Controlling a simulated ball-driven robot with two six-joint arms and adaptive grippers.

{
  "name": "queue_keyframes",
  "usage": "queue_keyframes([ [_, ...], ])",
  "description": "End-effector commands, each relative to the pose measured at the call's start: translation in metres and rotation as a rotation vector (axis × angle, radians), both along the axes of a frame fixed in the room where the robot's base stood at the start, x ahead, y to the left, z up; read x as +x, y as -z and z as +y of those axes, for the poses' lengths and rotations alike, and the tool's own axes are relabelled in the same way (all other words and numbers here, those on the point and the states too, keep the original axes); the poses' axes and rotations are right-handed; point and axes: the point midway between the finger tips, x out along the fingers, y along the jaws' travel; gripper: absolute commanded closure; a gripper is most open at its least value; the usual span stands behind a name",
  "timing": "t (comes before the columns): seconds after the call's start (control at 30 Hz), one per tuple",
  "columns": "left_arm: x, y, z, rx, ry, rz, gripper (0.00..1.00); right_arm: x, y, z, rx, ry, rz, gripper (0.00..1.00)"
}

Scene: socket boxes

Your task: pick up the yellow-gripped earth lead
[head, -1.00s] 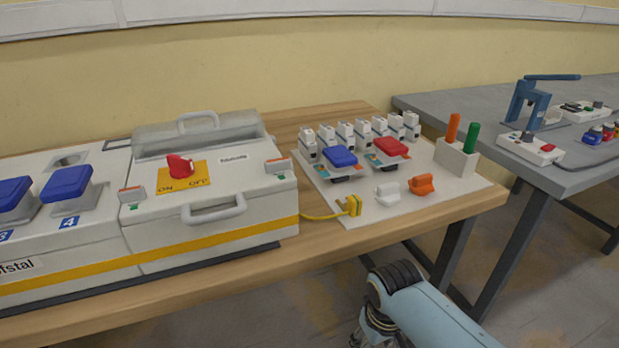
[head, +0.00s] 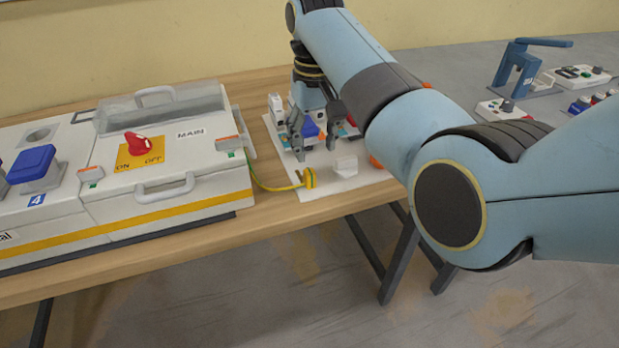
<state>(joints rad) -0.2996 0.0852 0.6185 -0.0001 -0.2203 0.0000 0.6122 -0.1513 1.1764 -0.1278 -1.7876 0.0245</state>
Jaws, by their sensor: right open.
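The earth lead's yellow grip (head: 309,178) stands at the front left of the white board. Its thin yellow cable (head: 268,187) runs left to the side of the large white box. My right gripper (head: 315,146) points down just above and behind the grip, with its fingers apart and nothing visible between them. It looks apart from the grip. My left gripper is not in view.
The white box (head: 170,205) with a red switch (head: 137,143) stands left of the board. A white piece (head: 345,165) sits right of the grip. The board (head: 325,189) lies near the table's front edge.

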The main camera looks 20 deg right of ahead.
Motion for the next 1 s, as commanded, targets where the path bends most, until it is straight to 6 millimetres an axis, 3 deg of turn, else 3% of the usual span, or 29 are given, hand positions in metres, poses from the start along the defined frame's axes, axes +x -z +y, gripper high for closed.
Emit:
queue_keyframes([
  [0.1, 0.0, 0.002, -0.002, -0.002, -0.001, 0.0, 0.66, 0.0, 0.017, 0.0, 0.0, 0.0, -0.001, 0.52],
  [0.27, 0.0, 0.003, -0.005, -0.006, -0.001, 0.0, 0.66, 0.0, 0.029, 0.002, 0.001, 0.0, -0.001, 0.52],
  [0.5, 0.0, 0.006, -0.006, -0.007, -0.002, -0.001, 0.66, -0.001, 0.066, 0.007, 0.0, 0.0, 0.0, 0.52],
  [0.83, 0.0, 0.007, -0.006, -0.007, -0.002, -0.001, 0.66, -0.001, 0.075, 0.007, 0.001, 0.001, -0.003, 0.52],
  [1.0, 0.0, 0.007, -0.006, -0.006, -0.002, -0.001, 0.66, -0.001, 0.075, 0.007, 0.001, 0.001, -0.003, 0.73],
])
